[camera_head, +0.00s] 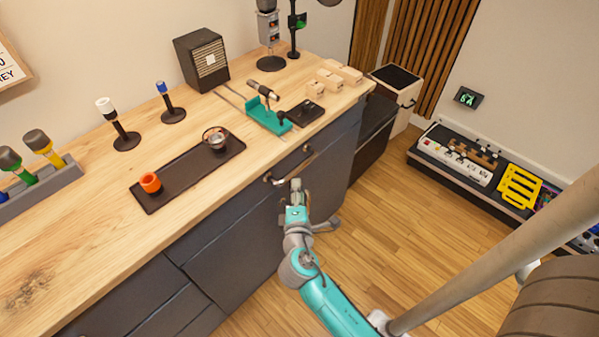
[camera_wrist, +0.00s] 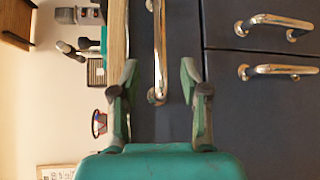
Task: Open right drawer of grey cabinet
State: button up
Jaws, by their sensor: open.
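The grey cabinet (camera_head: 238,230) has a wooden top and dark grey fronts. A metal bar handle (camera_head: 290,168) sits on its right upper front, just below the countertop edge. That front looks flush, so the drawer appears shut. In the wrist view, the handle (camera_wrist: 160,50) runs upright between the two green and grey fingers of my gripper (camera_wrist: 159,72). The fingers are spread on either side and hold nothing. I cannot tell whether they touch the bar.
Two more handles (camera_wrist: 275,22) (camera_wrist: 278,70) show on fronts below the drawer in the wrist view. The countertop carries a black tray (camera_head: 188,174) with an orange cup (camera_head: 150,183), and a teal stand (camera_head: 268,118). Wood floor (camera_head: 390,220) is clear right of the cabinet.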

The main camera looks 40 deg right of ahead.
aim_at(297, 172)
jog(key=x, duration=0.9)
jog(key=shift+w+d+f, duration=0.1)
jog(key=shift+w+d, duration=0.1)
jog(key=shift+c, duration=0.2)
grip_shut()
